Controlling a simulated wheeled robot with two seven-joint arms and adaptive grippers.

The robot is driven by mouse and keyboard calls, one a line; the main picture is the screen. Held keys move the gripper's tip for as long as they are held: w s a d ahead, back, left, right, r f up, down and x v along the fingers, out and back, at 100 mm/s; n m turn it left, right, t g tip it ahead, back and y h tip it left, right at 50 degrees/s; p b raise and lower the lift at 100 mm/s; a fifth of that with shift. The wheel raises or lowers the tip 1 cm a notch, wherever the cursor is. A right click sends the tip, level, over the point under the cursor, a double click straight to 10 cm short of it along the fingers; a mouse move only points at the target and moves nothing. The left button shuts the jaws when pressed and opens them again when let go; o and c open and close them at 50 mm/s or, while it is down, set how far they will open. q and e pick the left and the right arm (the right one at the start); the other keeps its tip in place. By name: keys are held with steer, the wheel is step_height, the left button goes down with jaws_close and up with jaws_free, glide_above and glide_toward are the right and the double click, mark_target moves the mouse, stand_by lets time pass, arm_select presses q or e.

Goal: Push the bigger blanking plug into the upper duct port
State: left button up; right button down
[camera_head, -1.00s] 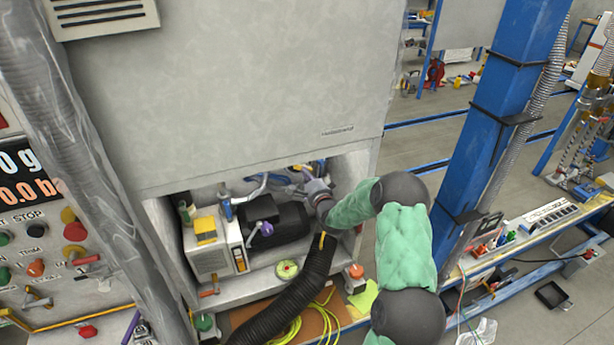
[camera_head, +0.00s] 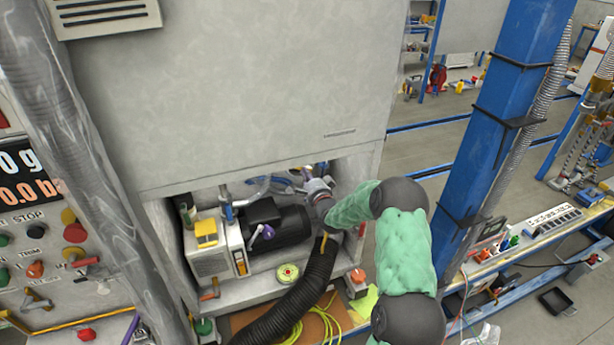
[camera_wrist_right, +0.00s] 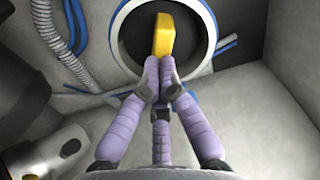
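In the right wrist view, the yellow grip (camera_wrist_right: 163,35) of a plug stands between the fingertips of my right gripper (camera_wrist_right: 163,82). The fingers look closed on its lower end. Behind the grip is a dark round face (camera_wrist_right: 140,48) inside the pale ring of a duct port (camera_wrist_right: 122,22). I cannot tell how deep the plug sits in the port. In the head view, my right gripper (camera_head: 310,176) reaches into the open bay under the grey cabinet panel; the plug and port are hidden there. My left gripper is not in view.
The bay holds a black motor (camera_head: 282,228) and a white unit with a yellow block (camera_head: 206,232). A ribbed black hose (camera_head: 302,300) runs out below my right arm. In the wrist view, a grey corrugated hose (camera_wrist_right: 62,52) and dark cylinders crowd the left.

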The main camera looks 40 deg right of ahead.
steer(key=shift+w+d+b, duration=0.2)
steer(key=shift+w+b, duration=0.2)
steer(key=shift+w, duration=0.25)
steer(key=shift+s, duration=0.1)
steer(key=v, duration=1.4)
steer(key=shift+s+b, duration=0.35)
steer(key=shift+b, duration=0.1)
steer(key=shift+a, duration=0.1)
